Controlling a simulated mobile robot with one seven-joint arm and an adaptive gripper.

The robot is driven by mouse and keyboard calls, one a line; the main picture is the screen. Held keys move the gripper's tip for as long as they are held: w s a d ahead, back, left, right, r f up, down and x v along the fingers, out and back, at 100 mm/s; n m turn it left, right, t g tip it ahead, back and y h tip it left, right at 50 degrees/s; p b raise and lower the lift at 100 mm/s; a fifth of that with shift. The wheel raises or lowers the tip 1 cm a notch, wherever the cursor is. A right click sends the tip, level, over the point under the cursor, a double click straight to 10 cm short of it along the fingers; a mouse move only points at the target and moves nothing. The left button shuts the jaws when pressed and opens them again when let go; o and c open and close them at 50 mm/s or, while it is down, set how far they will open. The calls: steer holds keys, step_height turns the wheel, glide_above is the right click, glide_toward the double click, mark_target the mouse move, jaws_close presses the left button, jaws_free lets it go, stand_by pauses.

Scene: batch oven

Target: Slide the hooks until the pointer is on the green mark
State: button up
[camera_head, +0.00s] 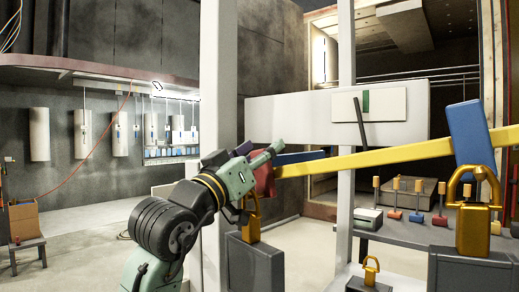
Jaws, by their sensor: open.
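A yellow beam (385,153) runs across the right half, its right end higher in the picture. A blue hook (468,132) sits on it at the right, with a large gold padlock-shaped weight (474,232) below. A red hook (264,177) is at the beam's left part, partly hidden by my gripper, with another gold weight (251,222) below. The dark pointer (361,122) leans left; its tip is just left of the green mark (366,101) on a white plate (391,106). My gripper (278,147) is open, at the red hook; contact is unclear.
Dark blocks stand below the left weight (256,268) and the right weight (468,274). A grey table (400,234) behind holds several small coloured blocks with pegs. A pale upright post (218,80) stands behind my arm. A small gold weight (371,270) is at the bottom.

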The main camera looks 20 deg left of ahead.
steer(key=shift+c, duration=0.3)
jaws_close()
stand_by(0.4)
